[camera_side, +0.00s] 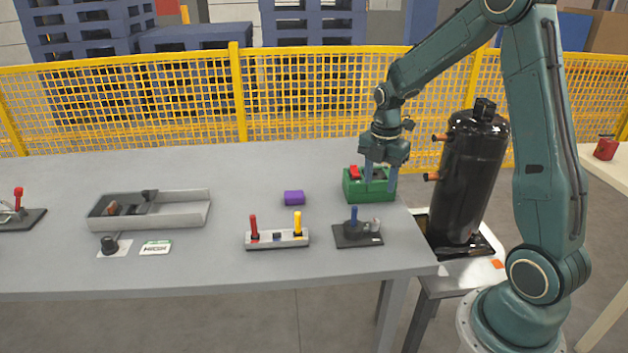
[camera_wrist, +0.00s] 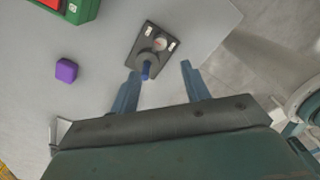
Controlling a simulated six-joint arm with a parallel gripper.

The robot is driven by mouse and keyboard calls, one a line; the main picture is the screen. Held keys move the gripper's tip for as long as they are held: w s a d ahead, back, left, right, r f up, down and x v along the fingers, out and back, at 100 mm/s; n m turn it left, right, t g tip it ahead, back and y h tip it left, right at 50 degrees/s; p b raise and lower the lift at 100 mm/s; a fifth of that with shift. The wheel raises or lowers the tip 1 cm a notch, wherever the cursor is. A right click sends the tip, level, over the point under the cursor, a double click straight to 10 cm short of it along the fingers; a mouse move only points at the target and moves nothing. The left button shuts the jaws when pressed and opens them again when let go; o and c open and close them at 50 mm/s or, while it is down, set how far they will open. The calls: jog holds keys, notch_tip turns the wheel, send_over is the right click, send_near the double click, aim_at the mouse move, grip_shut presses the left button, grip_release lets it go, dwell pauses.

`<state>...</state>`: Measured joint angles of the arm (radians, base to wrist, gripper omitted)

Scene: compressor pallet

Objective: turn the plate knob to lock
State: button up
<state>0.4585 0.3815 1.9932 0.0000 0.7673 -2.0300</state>
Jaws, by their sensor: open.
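A black plate (camera_side: 346,242) with a round dark knob (camera_side: 358,228) and an upright blue handle lies near the bench's front right. In the wrist view the black plate (camera_wrist: 140,46) shows pale labels at two corners and a small reddish-grey disc. Its knob (camera_wrist: 151,58) and blue handle appear near my left fingertip; contact cannot be told. My gripper (camera_side: 380,176) is open and empty, its fingers overlapping the green box in the side view. Both fingers (camera_wrist: 160,72) show apart in the wrist view. Another dark knob (camera_side: 109,244) sits on a white plate at front left.
The green box (camera_side: 368,192) with a red top stands behind the black plate. A purple block (camera_side: 293,198) and a grey base with red and yellow levers (camera_side: 277,241) are to the left. A grey tray (camera_side: 180,214) lies farther left. A black tank (camera_side: 470,180) stands at right.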

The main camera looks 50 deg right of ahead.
aim_at(375, 221)
notch_tip(375, 221, down, 12)
jog(key=shift+f, duration=0.15)
dwell(0.5)
jog(key=c, duration=1)
